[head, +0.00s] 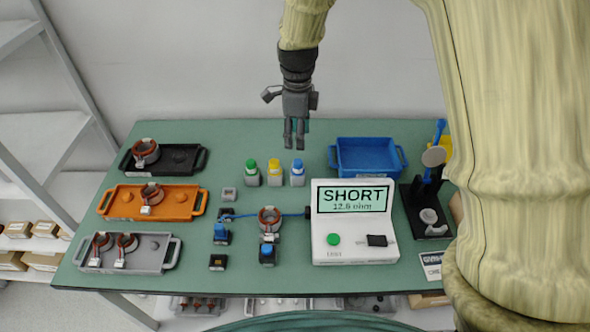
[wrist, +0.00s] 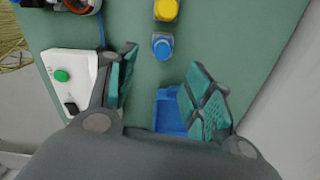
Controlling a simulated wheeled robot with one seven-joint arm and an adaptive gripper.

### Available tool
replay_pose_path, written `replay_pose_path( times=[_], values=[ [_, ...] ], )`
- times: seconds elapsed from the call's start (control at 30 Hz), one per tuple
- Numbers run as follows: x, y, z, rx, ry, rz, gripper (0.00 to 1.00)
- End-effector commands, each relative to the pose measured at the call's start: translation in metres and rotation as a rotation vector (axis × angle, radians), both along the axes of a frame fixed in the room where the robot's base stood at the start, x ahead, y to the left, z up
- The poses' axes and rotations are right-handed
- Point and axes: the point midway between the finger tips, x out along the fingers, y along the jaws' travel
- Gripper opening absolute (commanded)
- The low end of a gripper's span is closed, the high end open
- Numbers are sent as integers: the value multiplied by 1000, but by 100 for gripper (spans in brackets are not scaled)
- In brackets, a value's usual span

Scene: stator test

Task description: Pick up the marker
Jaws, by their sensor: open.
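Three short grey bottle-like items stand in a row at the table's back middle, capped green (head: 252,173), yellow (head: 274,172) and blue (head: 298,172). They look like the markers; I cannot tell which one is meant. My gripper (head: 294,142) points down, open and empty, at the table's far side, above and behind the blue-capped one. In the wrist view the open fingers (wrist: 163,62) are apart, with the blue cap (wrist: 162,46) just beyond the tips and the yellow cap (wrist: 166,10) farther off. The green one is outside the wrist view.
A blue bin (head: 368,155) is right of the row. A white tester (head: 354,248) reads SHORT, with a stator (head: 269,219) left of it. Black (head: 181,158), orange (head: 125,208) and grey (head: 85,265) trays stand left. A black stand (head: 411,212) is at right.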

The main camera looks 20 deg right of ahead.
Motion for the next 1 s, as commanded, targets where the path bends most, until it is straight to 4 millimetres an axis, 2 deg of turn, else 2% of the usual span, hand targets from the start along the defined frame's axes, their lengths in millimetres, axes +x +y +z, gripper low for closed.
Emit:
replay_pose_path(
  times=[0.03,0.27,0.6,1.0],
  values=[
    [0,0,-9,0,0,0,51],
    [0,1,-20,1,2,2,51],
    [0,1,-60,0,1,2,51],
    [-3,-3,-81,1,3,-1,51]
  ],
)
